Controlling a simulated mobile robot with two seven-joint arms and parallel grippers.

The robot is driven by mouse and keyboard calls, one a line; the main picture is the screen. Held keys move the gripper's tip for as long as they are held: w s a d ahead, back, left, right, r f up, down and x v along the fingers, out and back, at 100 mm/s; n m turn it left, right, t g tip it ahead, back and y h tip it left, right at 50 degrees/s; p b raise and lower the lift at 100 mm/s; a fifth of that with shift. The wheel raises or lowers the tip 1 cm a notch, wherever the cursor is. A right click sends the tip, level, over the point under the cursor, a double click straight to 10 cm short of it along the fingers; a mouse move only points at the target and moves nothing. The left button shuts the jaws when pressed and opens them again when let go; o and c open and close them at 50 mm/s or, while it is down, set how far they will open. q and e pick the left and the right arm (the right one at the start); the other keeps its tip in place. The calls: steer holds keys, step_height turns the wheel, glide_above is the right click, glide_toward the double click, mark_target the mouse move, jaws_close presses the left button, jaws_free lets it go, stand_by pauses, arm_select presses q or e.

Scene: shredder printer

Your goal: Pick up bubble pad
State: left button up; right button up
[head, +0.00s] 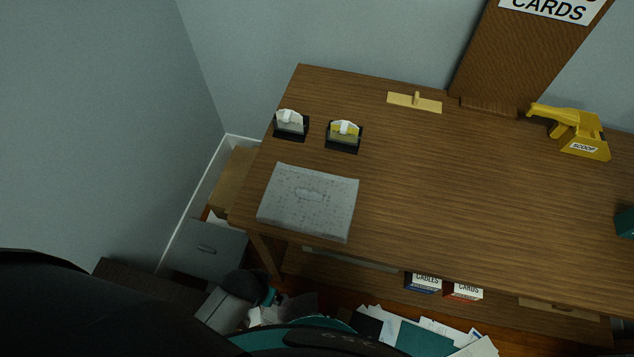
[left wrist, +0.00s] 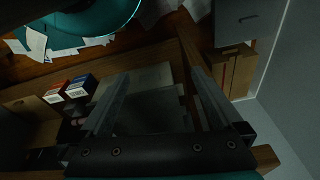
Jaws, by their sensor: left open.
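The bubble pad (head: 300,212) is a flat grey, roughly square pad with a speckled, bumpy surface. It lies on the left front part of the wooden table in the head view, and nothing covers it. My left gripper (left wrist: 160,76) shows only in the left wrist view, with its two long fingers spread apart. A dim grey flat panel (left wrist: 150,78) shows between and beyond the fingers; I cannot tell what it is. My right gripper is not in view.
On the wooden table (head: 420,190) are two black card holders (head: 290,124) (head: 343,136), a small tan piece (head: 414,102) and a yellow scoop (head: 575,130). Boxes marked cables (head: 424,283) and cards (head: 464,290) sit below. Papers (head: 430,337) lie on the floor. A wall is at left.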

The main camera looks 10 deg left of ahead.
arm_select(q)
steer(key=w+d+r+m+t+h+p, duration=0.1)
steer(key=w+d+r+m+h, duration=0.3)
steer(key=r, duration=0.8)
steer(key=w+d+r+m+t+y, duration=0.1)
steer(key=w+d+r+m, duration=0.1)
steer(key=w+d+r, duration=0.75)
step_height(320, 180, up, 7)
steer(key=s+d+m+h, duration=0.1)
steer(key=d+m+h, duration=0.15)
steer(key=m, duration=0.25)
steer(key=m+g+y, duration=0.4)
steer(key=m+y, duration=0.2)
steer(key=m, duration=1.7)
glide_above(309, 191)
step_height(309, 191, down, 9)
steer(key=shift+s+d+b, duration=0.15)
steer(key=shift+b, duration=0.55)
steer(key=shift+f+b, duration=0.7)
steer(key=shift+f, duration=2.15)
